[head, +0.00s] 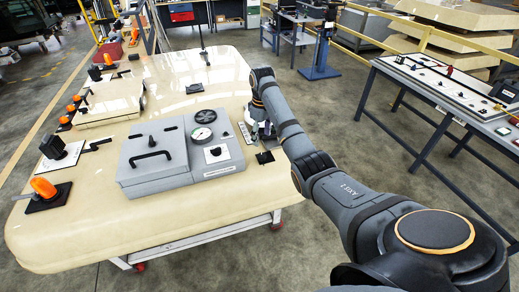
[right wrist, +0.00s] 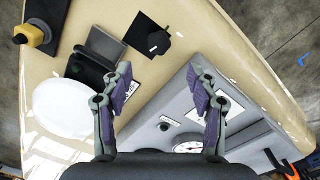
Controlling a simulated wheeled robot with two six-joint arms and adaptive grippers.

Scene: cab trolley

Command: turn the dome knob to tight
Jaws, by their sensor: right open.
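In the right wrist view a black knob (right wrist: 157,42) sits on a black square plate on the cream panel, and the plate also shows in the head view (head: 264,157). I cannot tell for sure which is the dome knob. A white dome (right wrist: 65,108) lies left of my right gripper (right wrist: 160,68). That gripper is open and empty, its fingers spread above the panel. My left gripper is out of view.
The grey box (head: 150,170) carries a round gauge (head: 202,134) and a black handle. Orange-topped controls (head: 44,188) line the left side of the cream panel (head: 120,232). A side bench (head: 420,80) stands at the right. The panel's front is clear.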

